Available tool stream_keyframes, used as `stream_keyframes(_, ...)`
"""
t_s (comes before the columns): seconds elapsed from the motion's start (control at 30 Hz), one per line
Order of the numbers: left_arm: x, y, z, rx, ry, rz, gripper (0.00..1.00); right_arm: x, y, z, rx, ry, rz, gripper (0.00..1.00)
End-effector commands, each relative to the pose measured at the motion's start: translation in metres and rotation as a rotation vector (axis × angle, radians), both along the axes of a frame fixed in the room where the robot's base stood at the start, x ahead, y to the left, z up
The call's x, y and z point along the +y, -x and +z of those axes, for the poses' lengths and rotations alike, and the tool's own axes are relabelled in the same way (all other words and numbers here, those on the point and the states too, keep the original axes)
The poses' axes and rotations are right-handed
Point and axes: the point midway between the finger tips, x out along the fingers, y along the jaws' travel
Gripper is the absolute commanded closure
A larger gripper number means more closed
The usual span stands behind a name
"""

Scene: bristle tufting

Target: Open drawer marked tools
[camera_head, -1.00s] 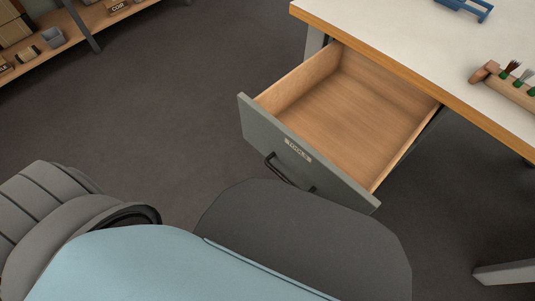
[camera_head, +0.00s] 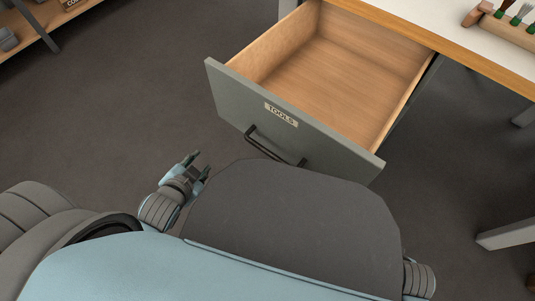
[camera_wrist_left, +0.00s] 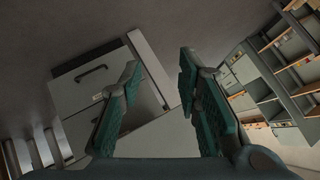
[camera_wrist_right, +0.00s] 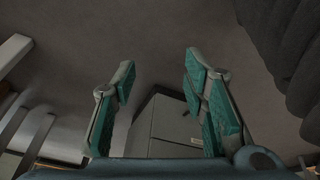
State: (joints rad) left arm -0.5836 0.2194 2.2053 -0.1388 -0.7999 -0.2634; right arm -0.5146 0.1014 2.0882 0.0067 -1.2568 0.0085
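The drawer marked TOOLS (camera_head: 236,93) is pulled out from under the bench, its wooden inside (camera_head: 345,75) bare where it shows. A dark bar handle (camera_head: 270,148) sits on its grey front, below the label (camera_head: 281,115); my body hides a little near the handle's right end. My left gripper (camera_head: 197,163) is open and empty, left of the handle and apart from it. The left wrist view shows its teal fingers (camera_wrist_left: 158,85) spread, with a grey drawer front and handle (camera_wrist_left: 91,73) beyond. My right gripper (camera_wrist_right: 158,85) is open and empty in the right wrist view.
The white-topped bench (camera_head: 440,20) with a wooden edge stands at the upper right, carrying a wooden holder (camera_head: 505,25) with brushes. A bench leg (camera_head: 507,234) is at the right. A shelf (camera_head: 50,17) stands at the upper left. The floor left of the drawer is clear.

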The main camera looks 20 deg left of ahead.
Motion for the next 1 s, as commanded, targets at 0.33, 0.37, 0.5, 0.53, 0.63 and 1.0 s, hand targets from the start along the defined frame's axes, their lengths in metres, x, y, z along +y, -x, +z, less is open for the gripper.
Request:
stream_keyframes(0.33,-0.026,-0.034,0.036,-0.549,-0.456,-0.571,0.69,-0.004,0.009,-0.102,0.002,-0.028,-0.040,0.60)
stream_keyframes(0.37,-0.034,-0.029,0.040,-0.614,-0.500,-0.639,0.69,-0.005,0.012,-0.113,0.004,-0.030,-0.045,0.60)
stream_keyframes(0.5,-0.067,0.015,0.053,-0.918,-0.654,-0.934,0.69,-0.006,0.031,-0.155,0.000,-0.041,-0.068,0.60)
stream_keyframes(0.53,-0.071,0.026,0.055,-0.970,-0.671,-0.979,0.69,-0.006,0.034,-0.161,-0.001,-0.043,-0.071,0.60)
stream_keyframes(0.63,-0.080,0.049,0.059,-1.085,-0.697,-1.062,0.69,-0.007,0.042,-0.172,-0.003,-0.046,-0.079,0.60)
stream_keyframes(1.0,-0.137,0.000,0.076,-1.125,-0.702,-1.076,0.69,-0.007,0.036,-0.168,0.001,-0.044,-0.070,0.60)
